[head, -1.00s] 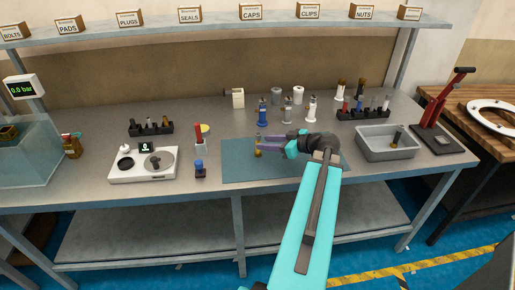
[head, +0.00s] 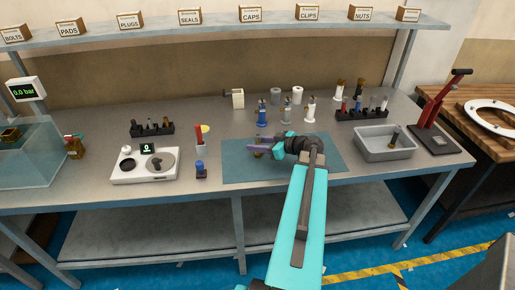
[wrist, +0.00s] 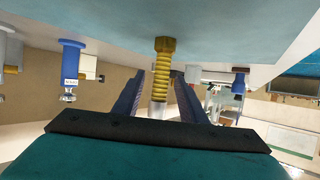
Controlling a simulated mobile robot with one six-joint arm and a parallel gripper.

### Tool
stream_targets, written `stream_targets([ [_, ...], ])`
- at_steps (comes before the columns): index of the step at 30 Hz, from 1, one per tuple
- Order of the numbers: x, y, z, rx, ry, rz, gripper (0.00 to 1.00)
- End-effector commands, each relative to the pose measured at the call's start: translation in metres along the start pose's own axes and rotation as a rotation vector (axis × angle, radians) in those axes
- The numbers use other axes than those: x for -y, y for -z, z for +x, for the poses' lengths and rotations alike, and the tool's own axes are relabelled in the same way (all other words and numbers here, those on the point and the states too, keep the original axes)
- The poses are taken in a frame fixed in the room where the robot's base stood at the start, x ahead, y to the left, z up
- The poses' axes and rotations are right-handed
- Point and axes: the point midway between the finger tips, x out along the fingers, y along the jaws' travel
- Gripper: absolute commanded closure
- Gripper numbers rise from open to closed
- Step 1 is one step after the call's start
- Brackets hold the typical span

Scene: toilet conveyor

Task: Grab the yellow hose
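The yellow hose (wrist: 161,75) is a short ribbed piece with a wider yellow end on the teal mat (head: 225,173) and a pale end opposite. In the wrist view, where the bench appears upside down, it stands between the two fingers of my gripper (wrist: 159,80). Gaps show between the hose and each finger, so the gripper is open around it. In the head view, my gripper (head: 258,147) reaches left, low over the mat. It hides most of the hose there.
A blue-and-white fitting (head: 262,116) and other upright fittings stand behind the mat. A grey tray (head: 360,154) is to the right. A white scale (head: 144,178) and a small dark-based blue piece (head: 200,173) are to the left. The mat's front is clear.

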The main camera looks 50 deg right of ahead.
Motion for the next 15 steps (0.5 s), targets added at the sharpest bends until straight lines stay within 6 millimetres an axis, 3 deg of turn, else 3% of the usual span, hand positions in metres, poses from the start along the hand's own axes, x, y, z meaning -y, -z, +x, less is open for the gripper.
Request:
stream_targets([
  [15, 0.0005, 0.0001, 0.0003, 0.0, 0.001, 0.0, 0.64],
])
